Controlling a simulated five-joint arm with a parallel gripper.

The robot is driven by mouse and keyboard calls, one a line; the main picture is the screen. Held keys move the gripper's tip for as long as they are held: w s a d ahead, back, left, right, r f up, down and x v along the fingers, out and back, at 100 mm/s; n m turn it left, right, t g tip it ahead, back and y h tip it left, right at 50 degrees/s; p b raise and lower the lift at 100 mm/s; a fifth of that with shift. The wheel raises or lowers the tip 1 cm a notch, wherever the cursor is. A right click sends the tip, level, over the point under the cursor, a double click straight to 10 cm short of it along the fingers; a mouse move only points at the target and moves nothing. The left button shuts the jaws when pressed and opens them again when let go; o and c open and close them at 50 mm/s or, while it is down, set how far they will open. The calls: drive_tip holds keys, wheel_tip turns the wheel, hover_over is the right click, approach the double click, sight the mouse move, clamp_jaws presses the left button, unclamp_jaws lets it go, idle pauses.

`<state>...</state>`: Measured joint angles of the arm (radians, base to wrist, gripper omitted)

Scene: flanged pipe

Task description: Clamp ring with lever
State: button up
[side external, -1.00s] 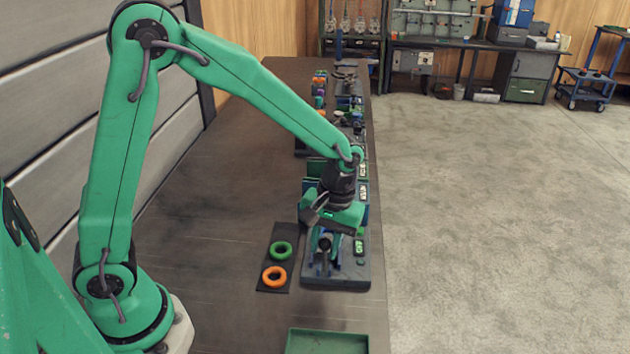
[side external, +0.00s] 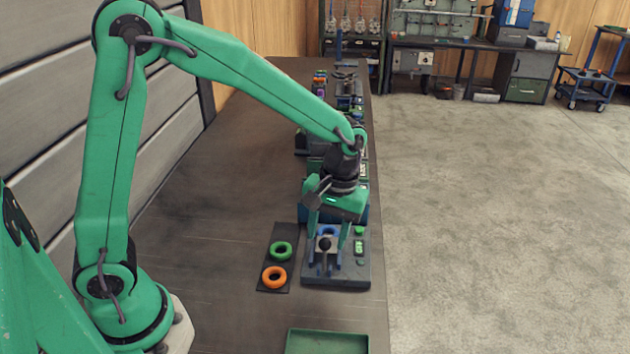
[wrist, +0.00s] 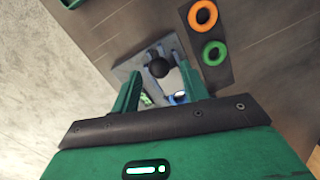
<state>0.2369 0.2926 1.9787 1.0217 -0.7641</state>
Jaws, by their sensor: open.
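My gripper (side external: 328,232) is open, pointing down over the grey fixture (side external: 350,272), with its two green fingers apart. A lever with a black ball knob (side external: 324,243) stands up on the fixture, just in front of the fingers. A blue part (side external: 329,230) shows behind the knob, partly hidden. In the wrist view the knob (wrist: 159,68) lies ahead of the gap between the fingers (wrist: 160,88), and nothing is held. A green ring (side external: 281,251) and an orange ring (side external: 274,277) lie on a dark mat (side external: 270,262) left of the fixture.
A green tray (side external: 327,342) stands at the front edge of the picture. Green buttons or a small display (side external: 359,247) sit on the fixture's right side. More fixtures (side external: 348,88) line the bench behind my gripper. The bench left of the mat is clear.

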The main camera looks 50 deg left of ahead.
drive_tip(key=shift+w+r, duration=0.2)
drive_tip(key=shift+r, duration=1)
drive_tip(key=shift+w+r, duration=0.15)
drive_tip(key=shift+r, duration=1)
drive_tip(key=shift+c, duration=0.5)
drive_tip(key=shift+d, duration=0.1)
drive_tip(key=c, duration=0.7)
drive_tip(key=shift+m, duration=0.3)
clamp_jaws()
drive_tip(key=s+d+r+m, duration=0.2)
drive_tip(key=r+m, duration=0.1)
drive_tip(key=m, duration=1.2)
drive_tip(key=s+d+r+m+t, duration=0.1)
drive_tip(key=s+d+r+m, duration=0.1)
drive_tip(key=m, duration=1.3)
drive_tip(key=shift+s+d+r, duration=0.15)
drive_tip(key=shift+d+r, duration=0.65)
drive_tip(key=shift+r, duration=0.05)
